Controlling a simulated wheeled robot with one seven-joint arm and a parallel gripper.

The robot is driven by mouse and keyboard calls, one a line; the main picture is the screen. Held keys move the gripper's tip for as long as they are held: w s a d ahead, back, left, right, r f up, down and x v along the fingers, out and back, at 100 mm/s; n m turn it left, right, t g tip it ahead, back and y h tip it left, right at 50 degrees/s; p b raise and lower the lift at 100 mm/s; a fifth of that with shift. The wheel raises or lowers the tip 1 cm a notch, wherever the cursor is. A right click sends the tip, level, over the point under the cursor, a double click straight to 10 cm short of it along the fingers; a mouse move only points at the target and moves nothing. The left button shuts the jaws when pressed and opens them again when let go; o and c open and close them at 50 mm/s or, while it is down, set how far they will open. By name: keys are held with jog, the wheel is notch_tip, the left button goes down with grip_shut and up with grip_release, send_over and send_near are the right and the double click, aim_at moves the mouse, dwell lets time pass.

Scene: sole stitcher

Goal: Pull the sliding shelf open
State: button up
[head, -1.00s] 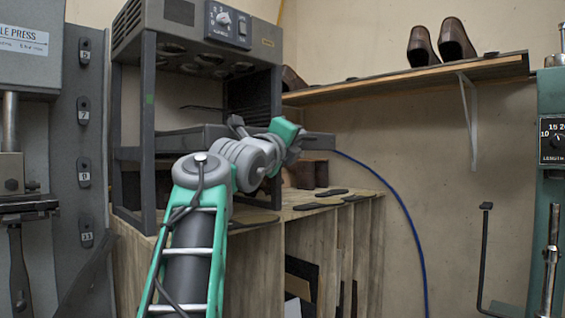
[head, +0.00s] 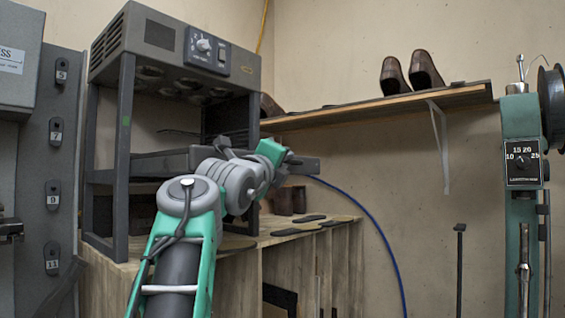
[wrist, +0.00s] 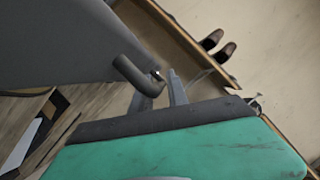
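The sliding shelf (head: 168,166) is a dark grey slab at mid-height in a dark metal rack. Its right end sticks out past the rack's right post. In the wrist view a broad grey surface (wrist: 60,40), probably this shelf, fills the upper left, with a dark bent handle (wrist: 128,70) standing out from it. My gripper (wrist: 160,92) has its two grey fingers apart, with the handle's bent end at the gap between them. I cannot tell whether they touch it. In the head view my arm's wrist covers part of the shelf's front and hides the handle.
The rack (head: 124,140) stands on a wooden cabinet (head: 235,285) with dark sole pieces on top. A wall shelf (head: 390,104) holds brown shoes. A blue cable (head: 375,220) hangs at the wall. A green machine (head: 520,225) stands at right.

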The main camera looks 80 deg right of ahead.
jog(key=b+v, duration=0.1)
jog(key=v, duration=0.7)
jog(key=shift+b, duration=0.4)
jog(key=shift+d, duration=0.1)
